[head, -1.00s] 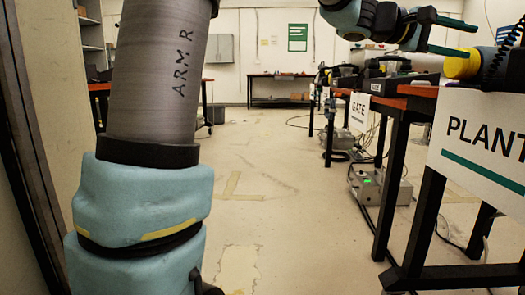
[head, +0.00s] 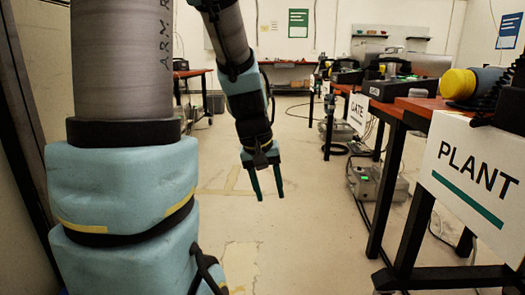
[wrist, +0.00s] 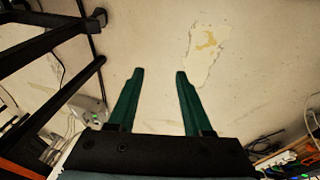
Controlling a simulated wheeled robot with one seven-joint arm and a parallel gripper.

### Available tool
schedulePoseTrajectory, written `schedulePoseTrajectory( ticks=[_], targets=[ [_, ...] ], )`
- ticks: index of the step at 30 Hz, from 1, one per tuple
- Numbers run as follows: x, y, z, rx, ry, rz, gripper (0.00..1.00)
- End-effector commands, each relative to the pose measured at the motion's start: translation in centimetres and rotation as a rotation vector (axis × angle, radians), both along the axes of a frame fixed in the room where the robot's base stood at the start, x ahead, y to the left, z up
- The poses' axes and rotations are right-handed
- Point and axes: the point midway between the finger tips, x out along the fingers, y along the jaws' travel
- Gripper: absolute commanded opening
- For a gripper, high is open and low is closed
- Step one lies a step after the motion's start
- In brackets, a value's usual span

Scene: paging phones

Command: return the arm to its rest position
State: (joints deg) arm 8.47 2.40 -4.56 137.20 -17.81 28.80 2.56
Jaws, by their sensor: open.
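My gripper (head: 267,196) hangs in the middle of the head view, pointing down over the open floor. Its two green fingers are spread apart with nothing between them. In the wrist view my gripper (wrist: 154,74) is also open and empty, facing the pale floor (wrist: 145,35). My arm, in light blue and grey, comes down from the top of the head view, and a larger part of it fills the left side.
To the right stands a table (head: 425,104) with black legs, a PLANT sign (head: 473,170) and a yellow-ended device (head: 457,84). A GATE sign (head: 358,112) hangs farther back. Grey boxes (head: 366,182) and cables lie below. The middle aisle floor is clear.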

Motion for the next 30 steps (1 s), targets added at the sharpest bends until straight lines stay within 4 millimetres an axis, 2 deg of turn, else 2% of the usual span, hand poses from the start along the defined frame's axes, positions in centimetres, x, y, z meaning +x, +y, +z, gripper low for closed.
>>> schedulePoseTrajectory(
  ticks=[1,3,7,9,17,30],
  targets=[
    [-1.1,2.2,-0.1,0.048,0.009,-0.008,0.5],
    [-2.7,4.7,-0.7,0.109,0.02,-0.029,0.5],
    [-5.6,8.7,-1.4,0.203,0.042,-0.072,0.5],
    [-5.1,8.3,0.6,0.196,0.035,-0.071,0.5],
    [-5.0,8.2,6.3,0.194,0.035,-0.073,0.5],
    [-5.0,8.2,19.8,0.194,0.035,-0.073,0.5]
  ],
)
